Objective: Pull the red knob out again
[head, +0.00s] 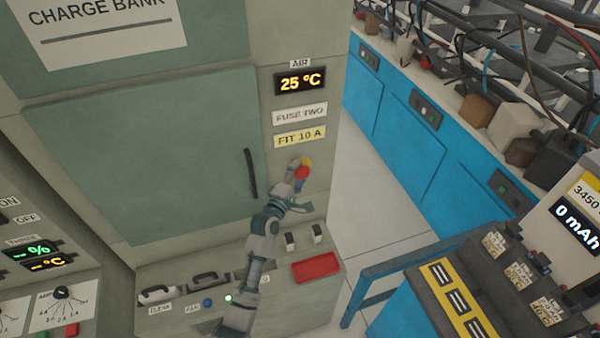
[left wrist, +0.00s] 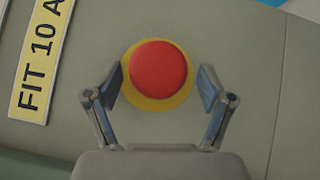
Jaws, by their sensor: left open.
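The red knob (left wrist: 158,73) is a round red button on a yellow ring (left wrist: 158,105), set on the grey-green cabinet front. In the head view the knob (head: 302,172) is partly covered by my left gripper (head: 297,175), below the "FIT 10 A" label. In the left wrist view my left gripper (left wrist: 160,90) is open, with one finger on each side of the knob. Gaps show between the fingers and the red cap, so they do not appear closed on it. Whether a fingertip touches the yellow ring I cannot tell. My right gripper is in neither view.
Above the knob are the yellow "FIT 10 A" label (head: 300,136) and the "25 °C" display (head: 299,82). A cabinet door (head: 150,140) with a black handle (head: 250,173) is to the left. A red tray (head: 316,268) sits below. Blue benches (head: 395,105) stand to the right.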

